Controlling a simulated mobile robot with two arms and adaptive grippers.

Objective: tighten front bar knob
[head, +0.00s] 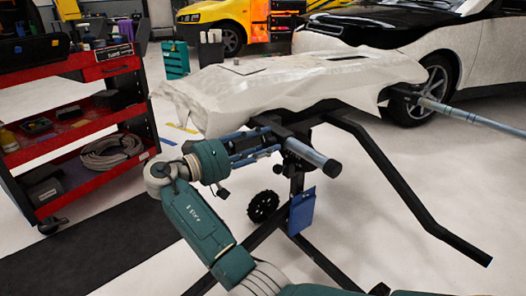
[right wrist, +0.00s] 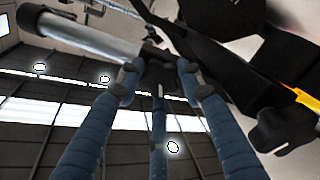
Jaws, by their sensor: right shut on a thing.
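A black work stand (head: 375,165) carries a large panel under crumpled white wrap (head: 290,85). A grey cylindrical bar end (head: 314,155) sticks out at the stand's front; in the right wrist view the grey bar (right wrist: 80,37) crosses the upper left. My right gripper (head: 273,143) reaches in from the left, below the panel's front edge. In the right wrist view its blue fingers (right wrist: 158,80) are shut on a small dark knob (right wrist: 155,57) beside the bar. The fingertips hide much of the knob. My left gripper is not in view.
A red tool cart (head: 95,125) with a coiled hose stands at the left. A blue plate (head: 302,210) and a black wheel (head: 263,206) are low on the stand. A black and white car (head: 430,45) stands behind. Open floor lies at the right.

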